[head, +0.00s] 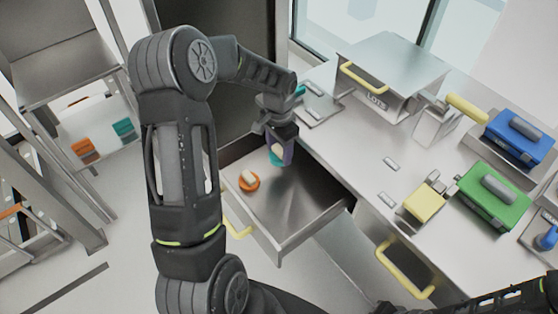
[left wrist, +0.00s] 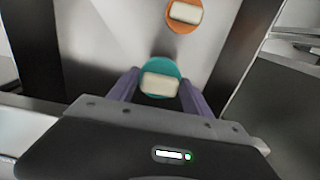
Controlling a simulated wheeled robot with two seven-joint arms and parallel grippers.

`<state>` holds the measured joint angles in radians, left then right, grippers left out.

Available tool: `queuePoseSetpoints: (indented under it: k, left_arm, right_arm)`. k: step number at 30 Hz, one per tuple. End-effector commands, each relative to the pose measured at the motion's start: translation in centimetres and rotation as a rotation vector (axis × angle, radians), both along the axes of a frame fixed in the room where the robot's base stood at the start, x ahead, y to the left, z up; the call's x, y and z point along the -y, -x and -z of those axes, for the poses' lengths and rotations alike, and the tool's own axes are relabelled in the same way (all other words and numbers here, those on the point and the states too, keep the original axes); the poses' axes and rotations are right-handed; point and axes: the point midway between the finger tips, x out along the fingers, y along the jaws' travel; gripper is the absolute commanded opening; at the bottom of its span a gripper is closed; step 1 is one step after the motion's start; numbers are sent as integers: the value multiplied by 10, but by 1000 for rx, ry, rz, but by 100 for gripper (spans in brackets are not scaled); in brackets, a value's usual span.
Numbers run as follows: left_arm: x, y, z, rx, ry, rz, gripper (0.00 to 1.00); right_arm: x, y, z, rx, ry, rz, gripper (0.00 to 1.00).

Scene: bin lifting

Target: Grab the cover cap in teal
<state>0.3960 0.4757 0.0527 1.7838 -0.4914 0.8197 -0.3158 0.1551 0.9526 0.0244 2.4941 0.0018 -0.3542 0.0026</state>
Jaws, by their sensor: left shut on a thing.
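The teal cover cap (left wrist: 160,67) is a round disc with a pale block-shaped grip (left wrist: 160,84). In the left wrist view it sits between the two purple fingers of my left gripper (left wrist: 160,92), which is shut on it. In the head view my left gripper (head: 280,150) reaches down at the back of the open drawer, and part of the teal cap (head: 276,160) shows below the fingers. An orange cap (head: 248,181) with the same pale grip lies on the drawer floor. It also shows in the left wrist view (left wrist: 184,20).
The open metal drawer (head: 318,219) has walls around the caps and a yellow handle (head: 236,224). The counter to the right holds a metal box (head: 392,66), a blue case (head: 515,150), a green case (head: 482,207) and a yellow block (head: 424,202). A shelf stands at the left.

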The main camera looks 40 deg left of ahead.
Motion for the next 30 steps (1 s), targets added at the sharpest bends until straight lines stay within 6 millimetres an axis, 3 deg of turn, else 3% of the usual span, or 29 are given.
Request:
queuePoseSetpoints:
  k: [3, 8, 30]
  left_arm:
    - [0, -1, -19, 2, 0, -1, 17]
    - [0, 0, -30, 0, 0, 0, 17]
    - [0, 0, -31, 0, 1, 0, 17]
  right_arm:
    - [0, -1, 4, 1, -1, -1, 0]
    - [0, -1, 4, 2, -2, -1, 0]
    - [0, -1, 4, 2, -1, 0, 0]
